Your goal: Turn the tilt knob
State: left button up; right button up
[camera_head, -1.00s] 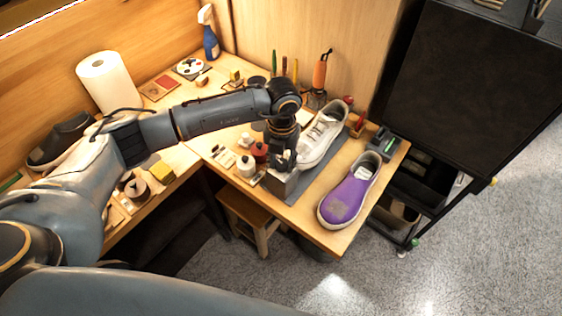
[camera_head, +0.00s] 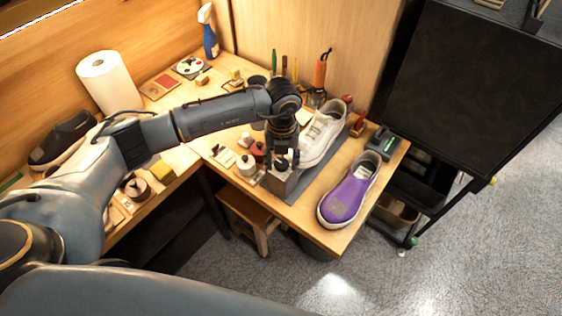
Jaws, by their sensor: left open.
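A grey block-shaped stand (camera_head: 281,184) sits near the front edge of the corner table. A small dark knob (camera_head: 281,163) shows on top of it. My left gripper (camera_head: 282,160) points down over the block, its fingers open on either side of the knob. I cannot tell whether they touch it. A white sneaker (camera_head: 322,133) is just behind and to the right of the gripper, on a dark mat (camera_head: 312,177). My arm and gripper hide part of the block and of the sneaker's near end. My right gripper is not in view.
A purple sneaker (camera_head: 349,195) lies at the table's right edge. A white jar (camera_head: 246,166) and a red-topped pot (camera_head: 259,151) stand close left of the gripper. A brush with an orange handle (camera_head: 320,70) stands behind. A black cabinet (camera_head: 480,80) is at right.

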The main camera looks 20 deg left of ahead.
pick_arm(q)
jog(key=shift+r+p, duration=1.6)
jog(key=shift+r, duration=1)
jog(key=shift+f, duration=0.1)
